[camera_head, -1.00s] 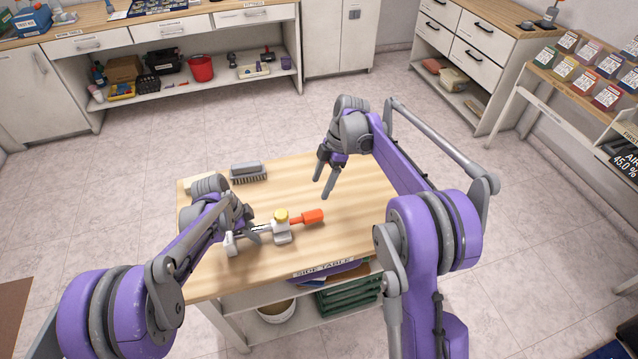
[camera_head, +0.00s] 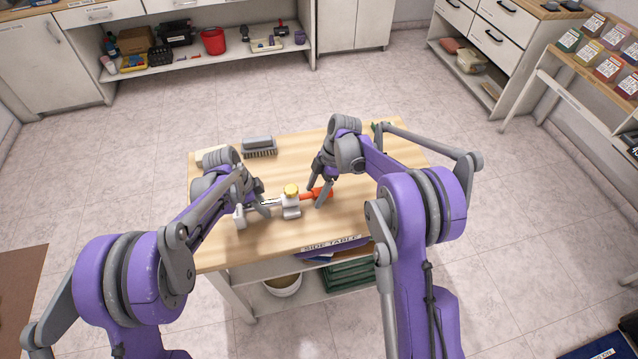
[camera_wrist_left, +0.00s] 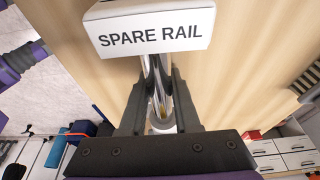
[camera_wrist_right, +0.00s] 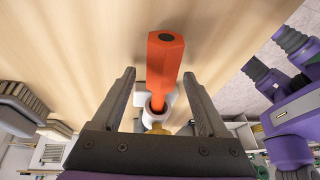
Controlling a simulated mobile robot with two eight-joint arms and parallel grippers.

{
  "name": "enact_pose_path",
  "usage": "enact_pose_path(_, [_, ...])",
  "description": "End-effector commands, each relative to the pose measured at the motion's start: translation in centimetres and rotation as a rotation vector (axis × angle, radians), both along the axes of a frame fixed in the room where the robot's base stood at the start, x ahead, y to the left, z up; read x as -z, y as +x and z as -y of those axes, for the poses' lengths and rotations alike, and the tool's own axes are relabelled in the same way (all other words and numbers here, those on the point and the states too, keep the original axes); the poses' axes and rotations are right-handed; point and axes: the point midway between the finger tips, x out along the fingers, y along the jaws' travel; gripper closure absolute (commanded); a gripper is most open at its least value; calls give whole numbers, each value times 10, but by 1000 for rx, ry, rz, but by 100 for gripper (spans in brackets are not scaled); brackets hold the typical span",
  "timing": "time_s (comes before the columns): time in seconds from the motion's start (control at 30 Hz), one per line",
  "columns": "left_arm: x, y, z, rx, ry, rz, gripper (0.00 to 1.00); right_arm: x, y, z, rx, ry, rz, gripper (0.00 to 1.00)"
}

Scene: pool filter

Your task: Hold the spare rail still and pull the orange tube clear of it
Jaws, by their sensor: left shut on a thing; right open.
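The spare rail (camera_head: 268,203) lies on the side table, with a white end block lettered SPARE RAIL (camera_wrist_left: 150,28) and a white holder with a yellow knob (camera_head: 291,190). My left gripper (camera_head: 262,206) is shut on the rail between the end block and the holder; its fingers (camera_wrist_left: 158,85) close around the metal bar. The orange tube (camera_head: 317,194) sticks out of the holder to the right, and its thick end shows in the right wrist view (camera_wrist_right: 165,62). My right gripper (camera_head: 322,194) is open at the tube, one finger on each side (camera_wrist_right: 162,88), apparently apart from it.
A grey brush (camera_head: 259,146) and a pale block (camera_head: 212,155) lie at the back of the wooden side table (camera_head: 352,215). The table's right part is mostly clear. A white shelf unit (camera_head: 85,22) stands behind, across open floor.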

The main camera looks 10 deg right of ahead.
Motion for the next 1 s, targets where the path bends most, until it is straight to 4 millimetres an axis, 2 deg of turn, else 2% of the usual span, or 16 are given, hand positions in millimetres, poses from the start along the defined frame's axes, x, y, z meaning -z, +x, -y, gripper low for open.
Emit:
enact_pose_path(0.27, [0,0,0,0,0,0,100,2,0,-1,0,0,0,24])
enact_pose_path(0.3, [0,0,0,0,0,0,100,2,0,-1,0,0,0,27])
enact_pose_path(0.7, [0,0,0,0,0,0,100,1,0,-1,0,0,0,99])
enact_pose_path(1.0, [0,0,0,0,0,0,100,1,0,-1,0,0,0,100])
